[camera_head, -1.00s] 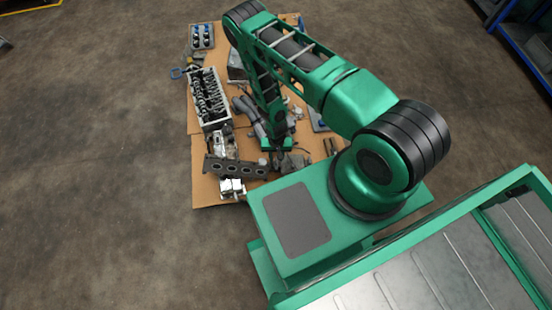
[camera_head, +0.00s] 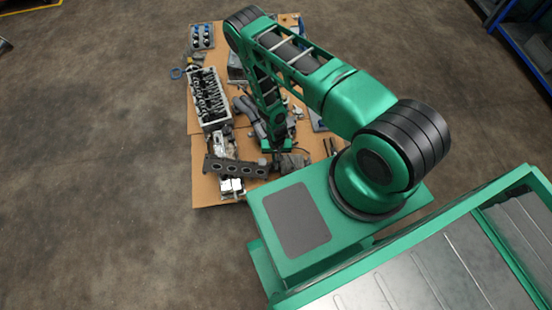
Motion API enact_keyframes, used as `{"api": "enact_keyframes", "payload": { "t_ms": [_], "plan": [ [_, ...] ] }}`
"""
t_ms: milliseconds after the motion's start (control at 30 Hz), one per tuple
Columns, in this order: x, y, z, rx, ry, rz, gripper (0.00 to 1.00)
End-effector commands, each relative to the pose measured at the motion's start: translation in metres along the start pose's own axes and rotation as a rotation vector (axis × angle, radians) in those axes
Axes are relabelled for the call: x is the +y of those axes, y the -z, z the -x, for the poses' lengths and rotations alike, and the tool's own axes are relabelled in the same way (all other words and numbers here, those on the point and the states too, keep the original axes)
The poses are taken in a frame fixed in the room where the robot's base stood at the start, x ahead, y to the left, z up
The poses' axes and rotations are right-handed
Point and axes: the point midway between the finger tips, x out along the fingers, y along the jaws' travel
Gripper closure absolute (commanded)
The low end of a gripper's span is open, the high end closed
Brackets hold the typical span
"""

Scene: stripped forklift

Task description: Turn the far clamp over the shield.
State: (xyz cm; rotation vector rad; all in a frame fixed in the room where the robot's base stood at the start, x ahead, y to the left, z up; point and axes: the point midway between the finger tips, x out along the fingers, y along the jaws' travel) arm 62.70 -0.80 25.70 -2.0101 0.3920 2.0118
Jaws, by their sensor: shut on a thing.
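My gripper (camera_head: 274,152) is low over the cardboard-brown work surface (camera_head: 205,188), at the end of my green arm. It is shut on a small part among dark metal pieces, too small and too covered to make out. A grey, pipe-like metal piece (camera_head: 246,113) lies just up and left of the gripper; I cannot tell whether it is the shield. The far clamp cannot be told apart at this size, and my forearm hides part of the surface.
A long engine cylinder head (camera_head: 209,99) lies at the left. A dark plate with round holes (camera_head: 236,168) lies below it, near the front. A tray with blue parts (camera_head: 202,36) is at the far left corner. A blue shelf (camera_head: 522,46) stands at the right.

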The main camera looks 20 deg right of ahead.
Motion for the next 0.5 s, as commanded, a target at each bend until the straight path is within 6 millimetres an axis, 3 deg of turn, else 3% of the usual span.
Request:
{"api": "enact_keyframes", "payload": {
  "t_ms": [500],
  "plan": [
    [-0.0030, -0.0008, -0.0003, 0.000, 0.001, 0.345, 1.00]
  ]
}}
